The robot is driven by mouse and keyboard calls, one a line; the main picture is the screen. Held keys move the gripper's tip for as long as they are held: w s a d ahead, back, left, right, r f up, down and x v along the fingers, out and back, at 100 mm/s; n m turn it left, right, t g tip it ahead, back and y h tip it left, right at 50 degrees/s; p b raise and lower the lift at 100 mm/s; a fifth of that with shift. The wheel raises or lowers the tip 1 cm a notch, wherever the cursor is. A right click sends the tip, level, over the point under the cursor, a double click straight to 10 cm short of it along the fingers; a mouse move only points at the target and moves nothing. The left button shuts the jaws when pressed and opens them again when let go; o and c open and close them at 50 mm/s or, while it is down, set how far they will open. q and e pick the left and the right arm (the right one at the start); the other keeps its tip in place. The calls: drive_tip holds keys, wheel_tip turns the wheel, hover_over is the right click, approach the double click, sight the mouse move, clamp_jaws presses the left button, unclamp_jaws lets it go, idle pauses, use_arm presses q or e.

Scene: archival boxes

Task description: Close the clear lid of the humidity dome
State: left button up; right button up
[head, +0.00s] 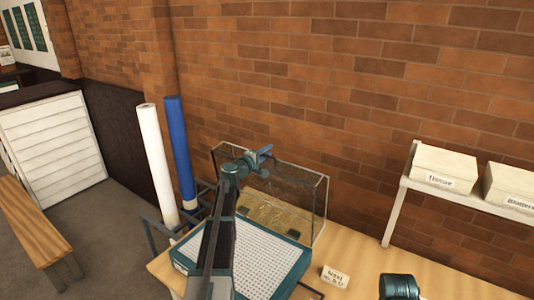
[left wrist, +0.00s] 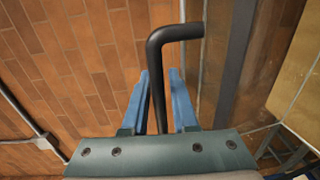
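The humidity dome is a clear-walled box (head: 286,212) on the far part of the wooden table, against the brick wall. Its clear lid (head: 300,180) appears raised at the back; its exact angle is hard to tell through the transparent panels. My left arm reaches up across the table, and my left gripper (head: 265,153) is at the clear panel's upper edge. In the left wrist view a black bent bar (left wrist: 157,65) runs between the two blue fingers (left wrist: 162,95). The fingers stand apart, with gaps beside the bar.
A perforated white panel in a teal frame (head: 262,258) lies in front of the dome, below my arm. A label block (head: 335,277) stands right of it. A shelf with boxes (head: 445,168) is at right. White (head: 157,160) and blue (head: 180,150) rolls stand left.

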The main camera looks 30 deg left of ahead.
use_arm(q)
clamp_jaws()
idle(1.4)
